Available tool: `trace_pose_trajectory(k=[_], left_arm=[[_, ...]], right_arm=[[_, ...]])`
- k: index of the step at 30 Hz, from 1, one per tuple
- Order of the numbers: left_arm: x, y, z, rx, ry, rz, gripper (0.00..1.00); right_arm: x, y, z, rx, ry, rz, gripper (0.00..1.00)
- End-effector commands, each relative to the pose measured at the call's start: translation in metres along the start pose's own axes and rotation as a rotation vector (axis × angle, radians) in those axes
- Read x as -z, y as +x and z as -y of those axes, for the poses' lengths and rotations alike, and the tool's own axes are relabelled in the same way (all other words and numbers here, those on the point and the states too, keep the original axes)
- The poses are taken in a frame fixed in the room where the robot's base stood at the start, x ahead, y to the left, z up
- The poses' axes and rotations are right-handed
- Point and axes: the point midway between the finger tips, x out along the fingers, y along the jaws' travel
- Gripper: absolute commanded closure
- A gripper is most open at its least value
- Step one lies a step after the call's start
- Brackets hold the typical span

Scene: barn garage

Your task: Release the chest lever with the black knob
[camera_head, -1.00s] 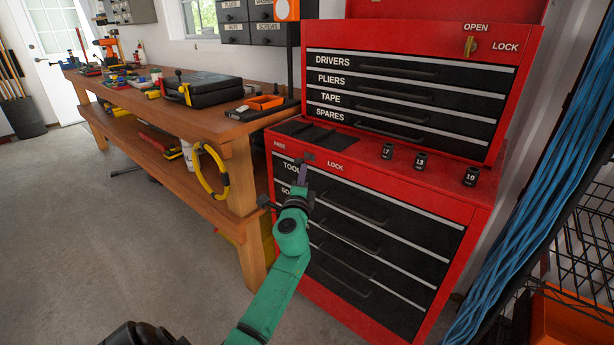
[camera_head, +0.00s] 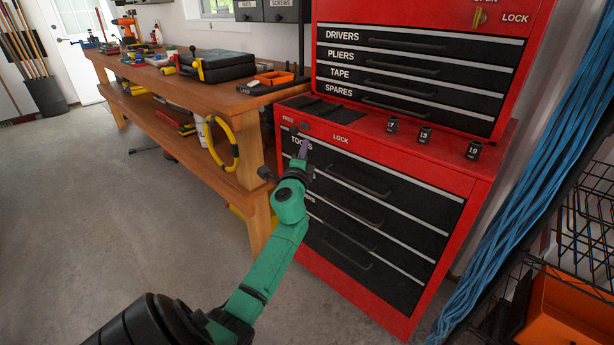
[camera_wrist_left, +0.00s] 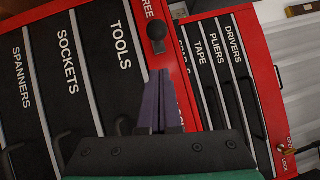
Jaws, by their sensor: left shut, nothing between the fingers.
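The red tool chest (camera_head: 400,170) has a front strip with FREE at its left end and LOCK to the right. The black knob (camera_wrist_left: 156,31) of the chest lever shows in the left wrist view beside the FREE lettering. In the head view the knob (camera_head: 293,130) is small and dark near the FREE end. My left gripper (camera_head: 304,148) is shut and empty, with its tips just below the strip near the knob. In the wrist view its purple fingers (camera_wrist_left: 160,100) point toward the knob, with a small gap in the picture. My right gripper is out of view.
A yellow-handled latch (camera_head: 479,17) sits on the upper cabinet between OPEN and LOCK. Three black sockets (camera_head: 424,135) stand on the chest top. A wooden workbench (camera_head: 200,100) stands left of the chest. Blue cables (camera_head: 540,170) and a wire rack stand right. The floor in front is clear.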

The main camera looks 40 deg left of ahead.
Motion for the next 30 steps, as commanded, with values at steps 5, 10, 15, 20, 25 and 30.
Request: trace_pose_trajectory(k=[5, 10, 15, 20, 25, 30], left_arm=[[0.001, -0.038, -0.001, -0.005, 0.001, -0.004, 1.0], [0.001, -0.074, -0.002, -0.005, 0.0, -0.003, 1.0], [0.001, -0.094, -0.001, -0.004, 0.0, -0.003, 1.0], [0.001, -0.097, 0.0, -0.003, 0.0, -0.002, 1.0], [0.001, -0.097, 0.0, -0.003, 0.0, -0.002, 1.0], [0.001, -0.097, 0.0, -0.003, 0.0, -0.003, 1.0]], right_arm=[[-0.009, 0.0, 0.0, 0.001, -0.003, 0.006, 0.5], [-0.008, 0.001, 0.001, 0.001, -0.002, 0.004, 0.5], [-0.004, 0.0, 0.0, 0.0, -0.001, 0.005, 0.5], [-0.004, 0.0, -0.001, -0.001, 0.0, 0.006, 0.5], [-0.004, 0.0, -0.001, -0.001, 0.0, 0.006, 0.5], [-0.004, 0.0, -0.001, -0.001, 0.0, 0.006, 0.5]])
